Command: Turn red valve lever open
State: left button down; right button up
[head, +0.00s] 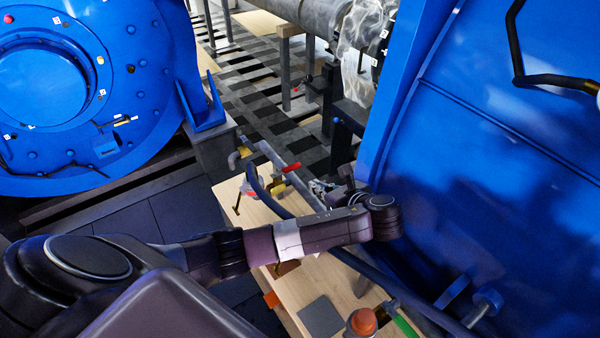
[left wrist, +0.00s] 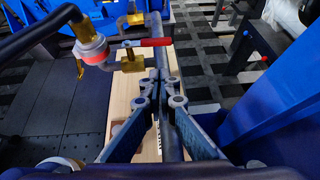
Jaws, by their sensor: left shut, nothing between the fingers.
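The red valve lever (head: 291,168) sits on a brass valve (head: 277,186) above the wooden board. In the left wrist view the red lever (left wrist: 155,42) points right from the brass valve (left wrist: 132,62), just ahead of the fingertips. My left gripper (head: 320,187) is to the right of the lever in the head view. In the left wrist view my left gripper (left wrist: 158,78) has its fingers closed together and empty. A small gap seems to separate the tips from the lever; contact cannot be told for sure. My right gripper is not in view.
A pale wooden board (head: 228,193) lies under the pipes. A white and red fitting (left wrist: 93,48) stands left of the valve. A large blue housing (head: 480,130) closes off the right side.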

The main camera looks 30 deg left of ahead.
aim_at(286, 170)
pick_arm(q)
jog(key=x, duration=0.4)
jog(key=p+x, duration=0.1)
jog(key=x, duration=0.1)
jog(key=shift+a+r, duration=0.2)
jog(key=shift+a, duration=0.05)
jog(key=a, duration=0.1)
jog(key=w+a+p, duration=0.1)
jog(key=shift+w+a+r, duration=0.1)
jog(key=shift+w+a, duration=0.05)
jog(key=shift+a, duration=0.1)
jog(key=shift+w+a, duration=0.1)
jog(key=shift+a, duration=0.1)
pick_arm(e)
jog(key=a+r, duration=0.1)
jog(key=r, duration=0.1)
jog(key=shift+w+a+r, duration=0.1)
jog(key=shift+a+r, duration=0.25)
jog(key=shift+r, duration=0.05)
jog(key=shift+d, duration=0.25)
